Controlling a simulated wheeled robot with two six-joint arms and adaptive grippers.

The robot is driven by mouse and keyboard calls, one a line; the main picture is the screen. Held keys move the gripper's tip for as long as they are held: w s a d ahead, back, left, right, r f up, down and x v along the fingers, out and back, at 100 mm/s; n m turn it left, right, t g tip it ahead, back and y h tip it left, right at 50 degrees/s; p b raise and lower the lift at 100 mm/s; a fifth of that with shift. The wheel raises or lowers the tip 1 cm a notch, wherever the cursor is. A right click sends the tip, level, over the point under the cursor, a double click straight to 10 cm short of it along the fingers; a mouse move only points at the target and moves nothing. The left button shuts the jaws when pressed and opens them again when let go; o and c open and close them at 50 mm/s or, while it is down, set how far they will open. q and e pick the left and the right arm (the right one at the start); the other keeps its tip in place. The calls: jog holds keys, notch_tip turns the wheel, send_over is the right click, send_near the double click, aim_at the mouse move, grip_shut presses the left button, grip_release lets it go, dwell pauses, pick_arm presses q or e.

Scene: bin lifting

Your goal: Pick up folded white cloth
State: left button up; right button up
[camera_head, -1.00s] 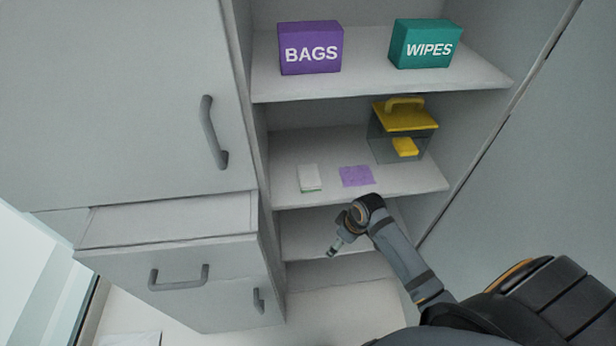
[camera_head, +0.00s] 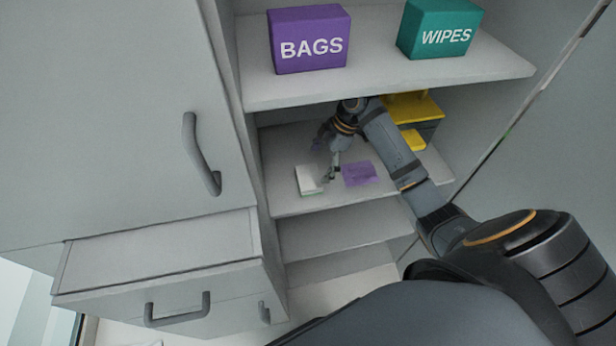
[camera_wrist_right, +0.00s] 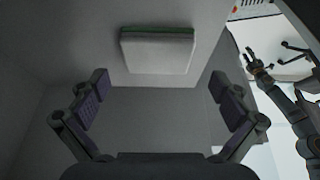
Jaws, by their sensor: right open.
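The folded white cloth (camera_head: 309,180) lies on the middle shelf, near its front edge on the left, with a thin green edge showing along its side. In the right wrist view the cloth (camera_wrist_right: 158,50) is centred ahead of the fingers, with its green edge at the top. My right gripper (camera_head: 330,176) is over the shelf just right of the cloth in the head view. In the wrist view my right gripper (camera_wrist_right: 163,90) is open, its two fingers spread wide with nothing between them. My left gripper does not show in the head view.
A purple cloth (camera_head: 360,174) lies right of the white one. A yellow-lidded box (camera_head: 418,108) is behind my arm. A purple BAGS box (camera_head: 310,40) and teal WIPES box (camera_head: 440,30) stand on the shelf above. An open drawer (camera_head: 160,255) juts out at lower left.

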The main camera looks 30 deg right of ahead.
aim_at(310, 176)
jog(key=shift+a+f, duration=0.1)
jog(key=shift+f, duration=0.05)
jog(key=p+x, duration=0.1)
jog(key=x, duration=0.4)
jog(key=shift+w+a, duration=0.15)
jog(key=shift+w, duration=0.05)
jog(key=shift+f, duration=0.1)
jog(key=shift+c, duration=1.1)
jog(key=c, duration=0.5)
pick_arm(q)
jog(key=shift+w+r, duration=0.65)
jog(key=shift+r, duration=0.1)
pick_arm(e)
jog(key=shift+c, duration=0.2)
